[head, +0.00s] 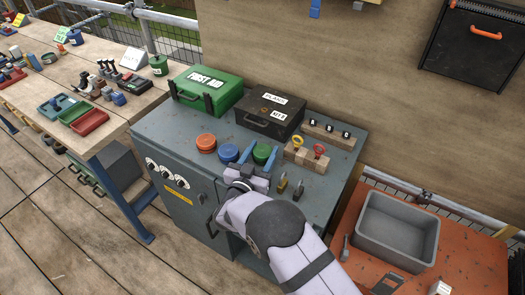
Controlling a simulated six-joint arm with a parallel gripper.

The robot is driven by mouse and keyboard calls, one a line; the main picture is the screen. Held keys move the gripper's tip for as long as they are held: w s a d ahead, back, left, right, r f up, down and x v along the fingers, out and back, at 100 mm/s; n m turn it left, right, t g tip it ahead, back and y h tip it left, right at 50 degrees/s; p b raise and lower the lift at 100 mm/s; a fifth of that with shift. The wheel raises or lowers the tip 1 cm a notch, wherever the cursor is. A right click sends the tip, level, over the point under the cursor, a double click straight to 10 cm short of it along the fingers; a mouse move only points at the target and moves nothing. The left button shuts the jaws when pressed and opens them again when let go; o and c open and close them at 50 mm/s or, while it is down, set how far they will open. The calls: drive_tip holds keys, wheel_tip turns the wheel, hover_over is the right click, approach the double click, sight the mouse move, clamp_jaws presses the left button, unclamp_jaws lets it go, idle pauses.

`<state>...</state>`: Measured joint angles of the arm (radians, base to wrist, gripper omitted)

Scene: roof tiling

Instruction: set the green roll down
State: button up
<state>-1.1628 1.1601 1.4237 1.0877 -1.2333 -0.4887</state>
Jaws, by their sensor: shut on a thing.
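The green roll (263,152) is a short, round roll at the front middle of the grey cabinet top (172,128). My gripper (259,156) comes in from the lower right, with its blue fingers on either side of the green roll, and is shut on it. The roll looks level. I cannot tell whether its underside touches the cabinet top or hangs just above it, as my gripper hides its near lower side.
A blue roll (228,153) sits close to the left and an orange roll (206,142) beyond it. Behind stand a green first aid case (209,90) and a black case (269,115). Wooden blocks with padlocks (297,143) and small locks (298,190) are to the right.

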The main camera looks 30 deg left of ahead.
drive_tip(key=shift+f, duration=0.15)
drive_tip(key=o, duration=1.1)
drive_tip(key=shift+s, duration=0.15)
drive_tip(key=s, duration=0.3)
drive_tip(key=s+d+b, duration=0.1)
drive_tip(key=s, duration=0.3)
drive_tip(key=s+d+r+b, duration=0.1)
drive_tip(key=s, duration=0.3)
drive_tip(key=shift+s, duration=0.25)
drive_tip(key=shift+c, duration=1.2)
